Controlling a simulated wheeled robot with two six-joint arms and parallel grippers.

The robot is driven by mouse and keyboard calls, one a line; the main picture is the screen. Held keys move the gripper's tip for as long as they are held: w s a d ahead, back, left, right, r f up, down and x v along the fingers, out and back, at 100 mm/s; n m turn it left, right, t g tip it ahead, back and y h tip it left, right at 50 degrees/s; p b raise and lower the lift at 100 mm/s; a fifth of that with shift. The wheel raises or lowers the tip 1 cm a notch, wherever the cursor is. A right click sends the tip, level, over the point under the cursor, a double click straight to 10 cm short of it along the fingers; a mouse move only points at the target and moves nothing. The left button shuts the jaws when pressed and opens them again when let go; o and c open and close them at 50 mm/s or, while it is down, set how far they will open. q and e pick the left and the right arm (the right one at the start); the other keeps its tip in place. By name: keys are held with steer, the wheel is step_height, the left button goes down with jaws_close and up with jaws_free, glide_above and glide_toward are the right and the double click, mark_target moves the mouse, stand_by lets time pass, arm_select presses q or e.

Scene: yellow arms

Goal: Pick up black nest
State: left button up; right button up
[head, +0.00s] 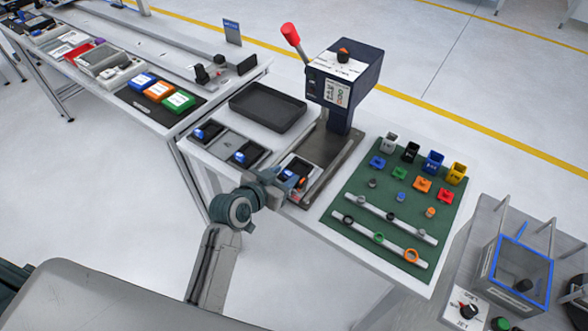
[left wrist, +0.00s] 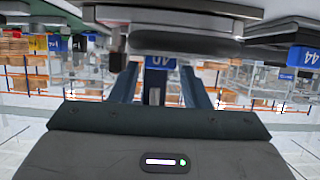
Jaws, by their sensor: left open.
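A small black nest (head: 307,166) with a blue tag sits on the press base at the front of the table. My left gripper (head: 285,186) is open at its near edge, coming in from the left. In the left wrist view, the gripper's two blue fingers (left wrist: 155,88) stand apart, with a blue numbered tag (left wrist: 155,62) between their tips. I cannot tell whether the fingers touch it. Two more dark nests with blue tags, a left one (head: 208,133) and a nearer one (head: 244,157), lie on grey plates to the left. My right gripper is not in view.
A dark press (head: 345,75) with a red-knobbed lever rises behind. An empty black tray (head: 268,108) lies to its left. A green mat (head: 385,205) with small coloured parts lies to its right. A clear blue-rimmed box (head: 520,270) stands at the far right.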

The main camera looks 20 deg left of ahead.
arm_select(q)
steer(key=shift+w+d+f, duration=0.2)
steer(key=shift+w+f, duration=0.05)
steer(key=shift+w, duration=0.3)
